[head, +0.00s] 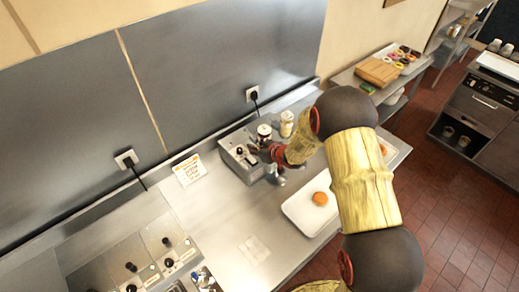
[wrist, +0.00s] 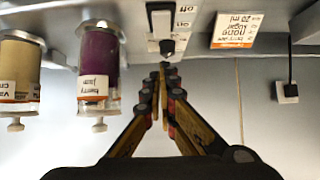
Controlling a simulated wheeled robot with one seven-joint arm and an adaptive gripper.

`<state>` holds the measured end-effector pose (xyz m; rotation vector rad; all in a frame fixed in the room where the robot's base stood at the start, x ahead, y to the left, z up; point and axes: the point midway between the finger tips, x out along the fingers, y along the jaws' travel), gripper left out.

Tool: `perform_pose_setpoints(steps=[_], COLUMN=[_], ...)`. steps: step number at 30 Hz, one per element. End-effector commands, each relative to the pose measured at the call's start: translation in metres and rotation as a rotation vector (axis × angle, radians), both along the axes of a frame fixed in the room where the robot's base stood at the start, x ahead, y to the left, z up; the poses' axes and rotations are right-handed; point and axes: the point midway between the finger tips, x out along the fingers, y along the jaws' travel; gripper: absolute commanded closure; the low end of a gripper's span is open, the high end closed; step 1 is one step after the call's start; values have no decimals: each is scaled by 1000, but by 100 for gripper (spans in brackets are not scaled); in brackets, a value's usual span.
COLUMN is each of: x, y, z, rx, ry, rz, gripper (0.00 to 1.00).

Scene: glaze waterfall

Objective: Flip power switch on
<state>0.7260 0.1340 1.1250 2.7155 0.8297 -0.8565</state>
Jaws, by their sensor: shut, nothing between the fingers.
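The power switch (wrist: 167,46) is a dark knob on a pale labelled plate (wrist: 158,18) in the wrist view; the picture is upside down and the small labels are hard to read. In the head view the plate belongs to a grey metal machine (head: 232,143) on the counter against the wall. My gripper (wrist: 163,67) is shut and empty, with its fingertips right at the switch. I cannot tell whether they touch it. In the head view my gripper (head: 254,149) is at the machine's front, and my arm covers part of the counter.
A berry jam dispenser (wrist: 99,52) and a vanilla dispenser (wrist: 17,68) stand beside the machine. A white tray (head: 296,213) with a round doughnut (head: 320,198) lies below my arm. A printed card (head: 188,170) is left of the machine. The counter's middle (head: 215,215) is mostly clear.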

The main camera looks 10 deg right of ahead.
Motion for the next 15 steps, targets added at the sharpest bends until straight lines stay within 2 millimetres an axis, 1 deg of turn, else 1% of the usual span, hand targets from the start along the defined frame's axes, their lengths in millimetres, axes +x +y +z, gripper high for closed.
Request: perform_pose_setpoints(steps=[1, 3, 6, 10, 15], x=[2, 3, 5, 7, 7], y=[2, 3, 4, 5, 5], z=[-8, -19, -30, -38, -41], rx=[0, 0, 0, 1, 0], ry=[5, 5, 2, 0, 0], rz=[0, 0, -1, -1, -1], gripper=[100, 100, 100, 100, 100])
